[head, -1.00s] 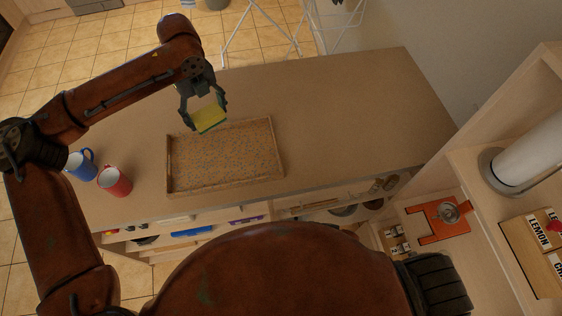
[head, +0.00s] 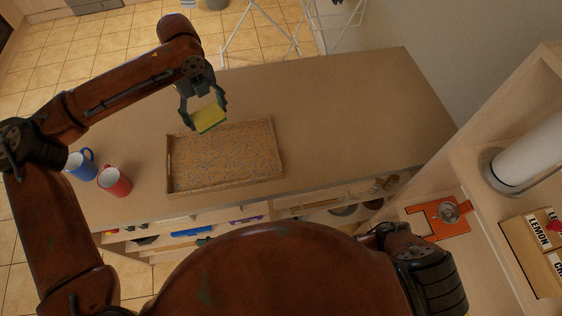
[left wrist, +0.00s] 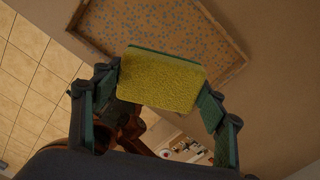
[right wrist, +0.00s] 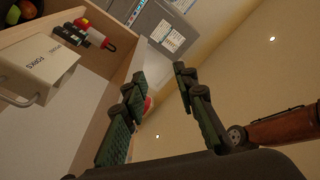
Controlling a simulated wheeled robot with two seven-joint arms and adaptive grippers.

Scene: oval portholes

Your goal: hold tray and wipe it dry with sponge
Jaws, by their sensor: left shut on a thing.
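The wooden tray (head: 225,160) lies flat on the counter, its inside dotted with blue spots; it also shows in the left wrist view (left wrist: 215,62). My left gripper (head: 206,112) is shut on the yellow and green sponge (head: 209,119) and holds it at the tray's far left corner. I cannot tell if the sponge touches the tray. In the left wrist view the sponge (left wrist: 160,80) sits between both fingers. My right gripper (right wrist: 158,82) is open and empty in the right wrist view, away from the tray. In the head view its fingers are hidden.
A red mug (head: 114,181) and a blue mug (head: 81,164) stand left of the tray. The counter (head: 345,120) is clear to the right. A shelf unit at right holds an orange item (head: 440,217) and a paper-towel-like roll (head: 530,155). Shelves with items lie under the counter's near edge.

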